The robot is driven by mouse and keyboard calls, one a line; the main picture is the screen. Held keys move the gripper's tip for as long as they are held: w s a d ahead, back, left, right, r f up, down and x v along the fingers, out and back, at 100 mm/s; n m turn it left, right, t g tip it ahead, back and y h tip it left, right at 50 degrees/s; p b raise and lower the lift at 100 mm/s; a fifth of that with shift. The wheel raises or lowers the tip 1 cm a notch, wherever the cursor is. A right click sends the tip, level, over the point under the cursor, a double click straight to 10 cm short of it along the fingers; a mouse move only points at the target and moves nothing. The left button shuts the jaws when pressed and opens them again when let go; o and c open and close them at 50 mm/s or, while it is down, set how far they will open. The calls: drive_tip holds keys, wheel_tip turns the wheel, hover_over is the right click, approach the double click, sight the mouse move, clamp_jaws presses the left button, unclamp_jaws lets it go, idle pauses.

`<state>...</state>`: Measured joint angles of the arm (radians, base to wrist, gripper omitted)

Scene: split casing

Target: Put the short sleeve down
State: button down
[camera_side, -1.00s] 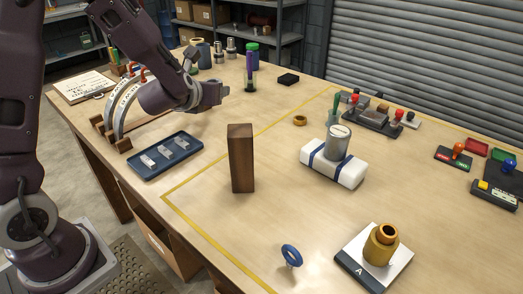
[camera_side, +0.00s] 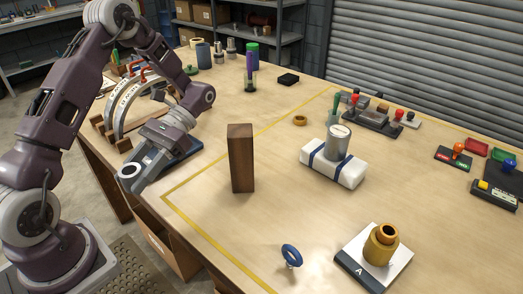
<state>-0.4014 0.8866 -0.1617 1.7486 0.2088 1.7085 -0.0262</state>
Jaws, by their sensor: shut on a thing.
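My gripper (camera_side: 136,180) is at the left edge of the table, low in front of the blue tray (camera_side: 190,150) and tilted. It is shut on what looks like the short sleeve (camera_side: 130,171), a pale grey ring with a dark hole at the end of the hand. The fingers are small and hard to make out. Whether the sleeve touches anything below cannot be told. The hand hides most of the tray and the pieces in it.
A tall brown wooden block (camera_side: 241,160) stands right of my gripper. A white block with blue straps (camera_side: 334,170) carries a metal cylinder (camera_side: 338,141). A brass stepped part (camera_side: 381,246) stands on a pad marked A (camera_side: 352,271).

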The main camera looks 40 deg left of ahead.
drive_tip(key=w+d+r+n+t+h, duration=0.6)
drive_tip(key=w+d+n+t+h, duration=0.1)
drive_tip(key=w+d+n+h, duration=0.35)
drive_tip(key=w+r+n+t, duration=0.1)
drive_tip(key=w+n+t, duration=0.1)
drive_tip(key=w, duration=0.1)
drive_tip(key=w+r+n+t+h, duration=0.1)
drive_tip(key=w+r+t, duration=0.1)
drive_tip(key=w+r+n+t, duration=0.2)
drive_tip(key=w, duration=0.1)
drive_tip(key=shift+w+d+n, duration=0.15)
drive_tip(key=shift+w+n, duration=0.15)
drive_tip(key=shift+n, duration=0.05)
drive_tip(key=w+a+r+n+t, duration=0.1)
drive_tip(key=w+a+n+t, duration=0.25)
drive_tip(key=w, duration=0.35)
drive_tip(key=n+t+y, duration=0.2)
drive_tip(key=n+t, duration=0.2)
hover_over(260, 150)
wheel_tip(260, 150, down, 9)
drive_tip(key=shift+t, duration=0.35)
wheel_tip(260, 150, down, 12)
drive_tip(key=shift+d+r, duration=0.1)
drive_tip(key=c, duration=0.8)
unclamp_jaws()
drive_tip(key=shift+o, duration=0.2)
